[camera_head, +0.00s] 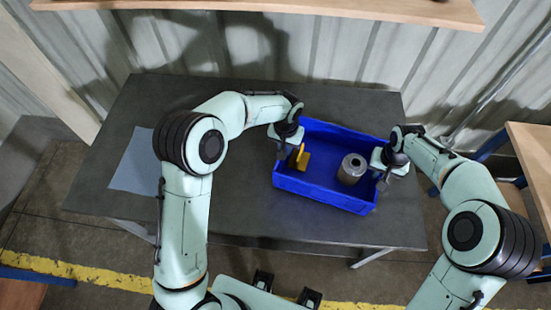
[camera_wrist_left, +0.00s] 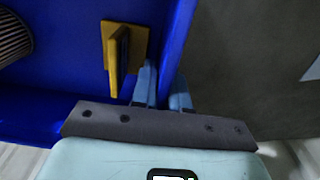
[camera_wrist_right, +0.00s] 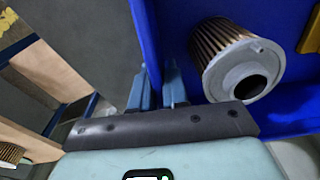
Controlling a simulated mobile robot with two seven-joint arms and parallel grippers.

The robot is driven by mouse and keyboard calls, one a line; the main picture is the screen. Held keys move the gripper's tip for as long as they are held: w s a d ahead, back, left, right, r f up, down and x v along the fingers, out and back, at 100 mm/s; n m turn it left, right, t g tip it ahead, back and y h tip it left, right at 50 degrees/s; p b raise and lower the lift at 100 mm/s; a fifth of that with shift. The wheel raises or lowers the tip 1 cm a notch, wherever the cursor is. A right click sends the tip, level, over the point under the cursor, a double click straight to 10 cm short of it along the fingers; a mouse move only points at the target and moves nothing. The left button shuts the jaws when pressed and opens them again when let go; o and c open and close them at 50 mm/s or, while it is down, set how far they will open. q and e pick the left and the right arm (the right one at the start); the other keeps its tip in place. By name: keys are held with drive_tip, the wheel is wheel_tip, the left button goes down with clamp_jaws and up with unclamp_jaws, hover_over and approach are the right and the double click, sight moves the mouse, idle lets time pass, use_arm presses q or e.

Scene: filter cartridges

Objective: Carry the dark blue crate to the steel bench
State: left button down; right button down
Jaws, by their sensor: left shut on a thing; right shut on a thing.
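The dark blue crate (camera_head: 322,190) is on the dark grey bench top (camera_head: 240,215), right of its middle. A yellow piece (camera_head: 301,158) and a metal filter cartridge (camera_head: 352,169) are inside it. My left gripper (camera_head: 281,150) is shut on the crate's left wall; the left wrist view shows its fingers (camera_wrist_left: 163,88) on either side of that wall, beside the yellow piece (camera_wrist_left: 125,48). My right gripper (camera_head: 383,178) is shut on the crate's right wall; its fingers (camera_wrist_right: 157,88) straddle that wall beside the cartridge (camera_wrist_right: 232,58). Whether the crate touches the bench top is hard to tell.
A light blue-grey sheet (camera_head: 136,163) lies on the bench top at the left. A wooden shelf (camera_head: 300,8) runs along the wall above the far edge. A wooden-topped table with blue legs (camera_head: 533,150) stands at the right. The bench top's middle left is clear.

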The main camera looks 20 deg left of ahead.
use_arm(q)
drive_tip(key=shift+d+f, duration=0.1)
drive_tip(key=shift+f, duration=0.2)
use_arm(e)
drive_tip(key=shift+f, duration=0.25)
use_arm(q)
drive_tip(key=c, duration=1.1)
unclamp_jaws()
use_arm(e)
drive_tip(key=c, duration=1.1)
unclamp_jaws()
use_arm(q)
drive_tip(key=r, duration=1.2)
drive_tip(key=shift+s, duration=0.4)
use_arm(e)
drive_tip(key=r, duration=1.2)
drive_tip(key=shift+s, duration=0.4)
drive_tip(key=shift+f, duration=0.1)
